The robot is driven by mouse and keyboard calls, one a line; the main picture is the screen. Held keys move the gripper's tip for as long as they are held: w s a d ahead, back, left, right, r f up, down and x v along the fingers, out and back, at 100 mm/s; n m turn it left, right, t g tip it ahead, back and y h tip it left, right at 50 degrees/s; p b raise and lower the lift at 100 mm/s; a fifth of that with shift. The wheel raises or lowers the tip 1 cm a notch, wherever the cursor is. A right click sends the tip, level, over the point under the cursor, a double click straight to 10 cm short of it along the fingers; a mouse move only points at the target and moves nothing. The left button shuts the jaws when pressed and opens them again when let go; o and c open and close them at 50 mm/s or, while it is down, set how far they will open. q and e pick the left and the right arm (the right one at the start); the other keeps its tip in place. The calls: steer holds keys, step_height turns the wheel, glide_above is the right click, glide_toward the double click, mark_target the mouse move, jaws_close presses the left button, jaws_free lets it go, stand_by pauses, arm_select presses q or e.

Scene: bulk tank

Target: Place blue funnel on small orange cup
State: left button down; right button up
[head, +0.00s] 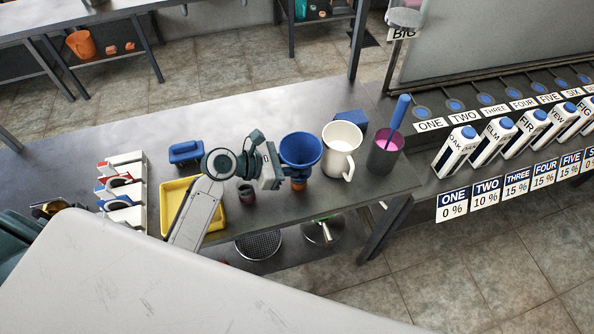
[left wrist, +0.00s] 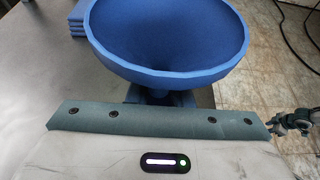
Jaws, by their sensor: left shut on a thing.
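The blue funnel (head: 301,148) is upright above the right part of the metal table, its wide mouth facing up. My left gripper (head: 284,178) is shut on it below the bowl, at its left side; the left wrist view shows the funnel bowl (left wrist: 168,35) just beyond the gripper. The small orange cup (head: 298,186) shows only in part, directly below the funnel and gripper. Whether the funnel's spout touches or enters the cup is hidden. A teal and dark part at the right edge of the left wrist view appears to be my right gripper (left wrist: 296,122); its jaws are unclear.
A white mug (head: 337,160) stands close right of the funnel, then a grey cup (head: 381,160) with a blue-handled tool. A small dark cup (head: 246,194) and yellow tray (head: 172,200) are left. A blue block (head: 184,152) lies behind the tray. The table's front edge is near.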

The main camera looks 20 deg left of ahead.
steer(key=shift+w+r, duration=0.15)
steer(key=shift+w, duration=0.3)
arm_select(q)
steer(key=c, duration=1.4)
jaws_free()
steer(key=shift+c, duration=0.2)
steer(key=shift+o, duration=0.7)
arm_select(e)
steer(key=shift+a, duration=0.35)
arm_select(q)
steer(key=b+v, duration=0.1)
steer(key=v, duration=1.1)
steer(key=shift+b, duration=0.35)
arm_select(e)
steer(key=shift+d+f, duration=0.25)
steer(key=shift+f, duration=0.75)
